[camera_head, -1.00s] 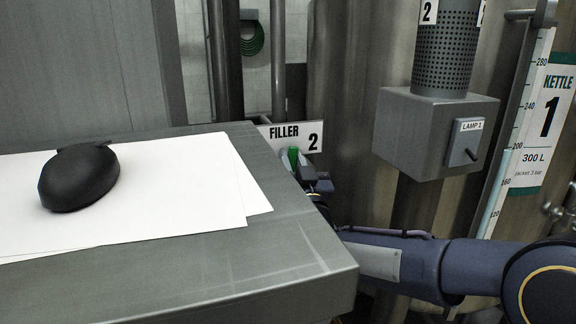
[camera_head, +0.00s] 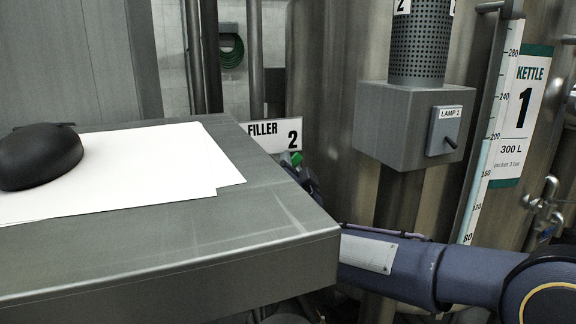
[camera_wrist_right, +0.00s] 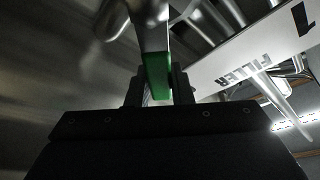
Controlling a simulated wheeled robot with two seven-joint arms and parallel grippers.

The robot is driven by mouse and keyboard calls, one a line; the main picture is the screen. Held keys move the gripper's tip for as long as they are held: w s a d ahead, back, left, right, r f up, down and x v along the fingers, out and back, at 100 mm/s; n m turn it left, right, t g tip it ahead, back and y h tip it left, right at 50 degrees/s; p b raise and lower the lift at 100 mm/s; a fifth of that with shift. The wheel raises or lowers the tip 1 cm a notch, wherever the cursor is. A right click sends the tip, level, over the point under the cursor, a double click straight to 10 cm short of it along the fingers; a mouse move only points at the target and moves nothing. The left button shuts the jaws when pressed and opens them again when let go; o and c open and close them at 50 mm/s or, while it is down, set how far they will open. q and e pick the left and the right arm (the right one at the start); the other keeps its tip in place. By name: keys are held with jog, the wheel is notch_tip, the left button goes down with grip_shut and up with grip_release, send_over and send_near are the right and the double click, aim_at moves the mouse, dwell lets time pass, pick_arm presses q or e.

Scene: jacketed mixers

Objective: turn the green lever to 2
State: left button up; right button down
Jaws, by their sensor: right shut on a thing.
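The green lever (camera_head: 296,158) shows as a small green tip just below the FILLER 2 sign (camera_head: 272,134), behind the far right corner of the steel table. My right gripper (camera_head: 305,172) is at the lever, partly hidden by the table edge. In the right wrist view the gripper (camera_wrist_right: 157,88) is shut on the green lever (camera_wrist_right: 155,72), with one finger on each side of its green grip. The lever's metal part runs up from the grip. My left gripper is not in view.
The steel table (camera_head: 270,225) fills the left front, with white paper (camera_head: 190,165) and a black mouse-like object (camera_head: 40,157) on it. A grey lamp box (camera_head: 385,130) and the Kettle 1 gauge (camera_head: 490,130) stand at the right. My right arm passes beyond the table's right edge.

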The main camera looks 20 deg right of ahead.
jog(key=shift+f, duration=0.15)
jog(key=c, duration=1.3)
grip_release()
jog(key=p+v, duration=0.1)
jog(key=v, duration=0.6)
jog(key=shift+s+a, duration=0.1)
jog(key=shift+s, duration=0.3)
